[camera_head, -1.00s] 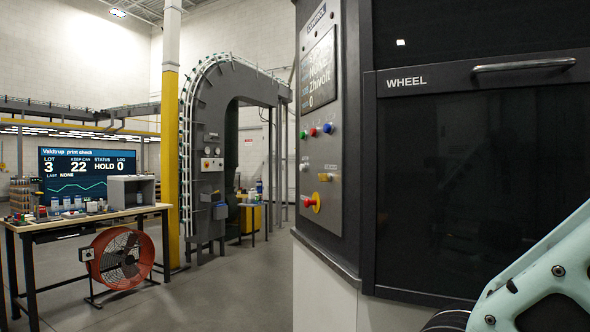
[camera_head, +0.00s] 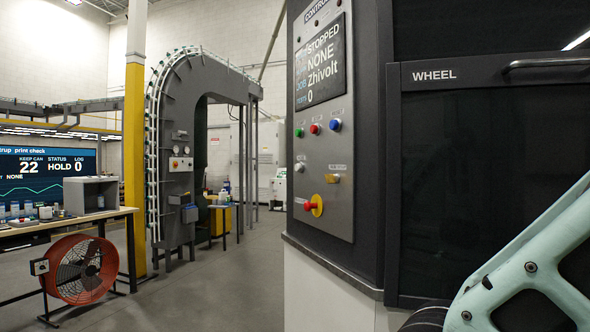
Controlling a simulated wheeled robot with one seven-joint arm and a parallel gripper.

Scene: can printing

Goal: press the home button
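The control panel (camera_head: 325,220) is on the angled face of the dark machine, in the middle of the head view. Its screen (camera_head: 321,64) reads STOPPED, NONE, Zhivolt and 0. Lower are a pale button (camera_head: 299,168) and a yellowish knob (camera_head: 333,178), then a red stop button on a yellow disc (camera_head: 316,206). The button labels are too small to read, so I cannot tell which is home. My gripper is not in view; only part of my arm shows at lower right.
The WHEEL door (camera_head: 480,190) with its handle (camera_head: 540,63) is right of the panel. A red fan (camera_head: 82,270) stands on the floor before a workbench (camera_head: 60,224) at left. A yellow post (camera_head: 135,170) and grey conveyor arch (camera_head: 180,130) stand behind. Floor left of the machine is clear.

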